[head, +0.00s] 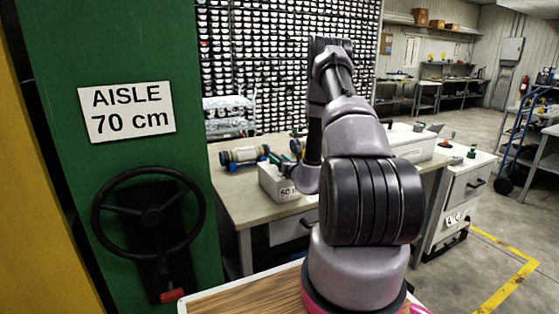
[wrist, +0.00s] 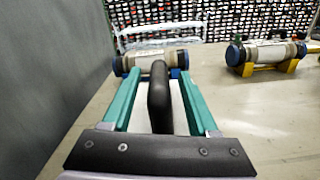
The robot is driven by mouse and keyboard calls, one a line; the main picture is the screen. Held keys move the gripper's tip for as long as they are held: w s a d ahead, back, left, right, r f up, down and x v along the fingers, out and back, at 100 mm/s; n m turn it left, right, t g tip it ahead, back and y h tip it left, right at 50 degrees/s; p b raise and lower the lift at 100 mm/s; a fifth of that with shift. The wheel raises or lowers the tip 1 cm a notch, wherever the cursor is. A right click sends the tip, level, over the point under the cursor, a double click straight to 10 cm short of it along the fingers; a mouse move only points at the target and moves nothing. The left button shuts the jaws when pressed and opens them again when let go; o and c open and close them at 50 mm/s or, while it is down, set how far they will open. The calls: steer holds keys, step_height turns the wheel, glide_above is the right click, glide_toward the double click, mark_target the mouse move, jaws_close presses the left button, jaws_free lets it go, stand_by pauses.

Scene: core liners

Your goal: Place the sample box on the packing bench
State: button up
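The sample box is a white box (head: 283,187) with a printed "50" label. In the head view it appears to rest near the front edge of the packing bench (head: 240,205). My gripper (head: 284,160) is above the box, partly hidden by my arm. In the wrist view the teal fingers of my gripper (wrist: 160,75) stand on either side of a black upright handle (wrist: 158,98). Gaps show between the handle and both fingers, so the gripper looks open around it. Most of the box is hidden in the wrist view.
Capped core liners on cradles lie farther back on the bench: one with blue ends (head: 244,155) and one on a yellow cradle (wrist: 265,55). A green panel with a black handwheel (head: 150,210) stands close on the left. A white cabinet (head: 465,195) stands right.

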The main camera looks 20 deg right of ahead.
steer(key=shift+s, duration=0.1)
steer(key=s, duration=1.1)
steer(key=a+r+n+g+y, duration=0.3)
steer(key=a+r+n+y, duration=0.75)
steer(key=a+r, duration=0.4)
steer(key=s+a+r+n+g+y, duration=0.3)
steer(key=s+a+r+n+g, duration=0.7)
steer(key=s+a+n+g, duration=0.5)
steer(key=s+d+r+n+t+h, duration=0.7)
steer(key=s+d+r+n+h, duration=0.1)
steer(key=s+d+h, duration=0.3)
steer(key=shift+s+r+h, duration=0.3)
steer(key=shift+h, duration=0.25)
